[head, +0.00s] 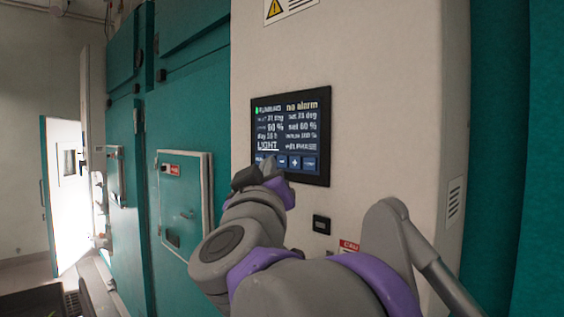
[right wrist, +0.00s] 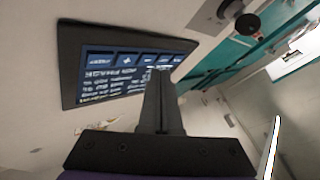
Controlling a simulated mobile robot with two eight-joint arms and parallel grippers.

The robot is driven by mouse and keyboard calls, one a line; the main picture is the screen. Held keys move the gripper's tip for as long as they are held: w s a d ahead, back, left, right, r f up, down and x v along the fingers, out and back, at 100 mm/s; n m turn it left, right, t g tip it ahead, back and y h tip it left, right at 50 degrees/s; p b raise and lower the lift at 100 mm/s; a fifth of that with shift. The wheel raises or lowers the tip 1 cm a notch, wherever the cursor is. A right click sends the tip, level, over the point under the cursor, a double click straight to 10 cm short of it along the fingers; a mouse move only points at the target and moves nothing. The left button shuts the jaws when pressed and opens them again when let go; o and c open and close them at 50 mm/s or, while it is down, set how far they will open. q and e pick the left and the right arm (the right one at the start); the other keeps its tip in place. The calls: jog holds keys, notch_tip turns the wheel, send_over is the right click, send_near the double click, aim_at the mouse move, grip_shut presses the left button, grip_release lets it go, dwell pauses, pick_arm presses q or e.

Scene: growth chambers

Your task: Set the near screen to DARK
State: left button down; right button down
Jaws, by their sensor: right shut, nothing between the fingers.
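The near screen (head: 300,128) is a dark panel in a black frame on the pale cabinet front. It reads RUNNING, "no alarm", and an underlined LIGHT line at lower left. A row of blue buttons, with minus and plus among them, runs along its bottom edge. My right gripper (head: 266,167) is shut and empty, its tips at the lower left of the screen, hiding part of the button row. In the right wrist view the shut fingers (right wrist: 158,80) reach the button edge of the turned screen (right wrist: 115,65). I cannot tell whether they touch it. My left gripper is not in view.
A small black fitting (head: 321,224) and a red label (head: 348,246) are below the screen. Left of the pale cabinet stands a teal chamber door (head: 185,110) with a hatch (head: 183,205). Farther left a bright doorway (head: 68,190) stands open.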

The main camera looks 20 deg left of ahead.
jog(key=shift+w+d, duration=0.1)
jog(key=shift+w, duration=0.05)
dwell(0.5)
jog(key=shift+w, duration=0.35)
jog(key=shift+s, duration=0.1)
jog(key=shift+w+d+p, duration=0.2)
jog(key=shift+w+p, duration=0.1)
dwell(0.3)
jog(key=shift+s+a, duration=0.1)
jog(key=shift+s, duration=0.05)
dwell(0.3)
jog(key=shift+s+a, duration=0.2)
jog(key=shift+s, duration=0.35)
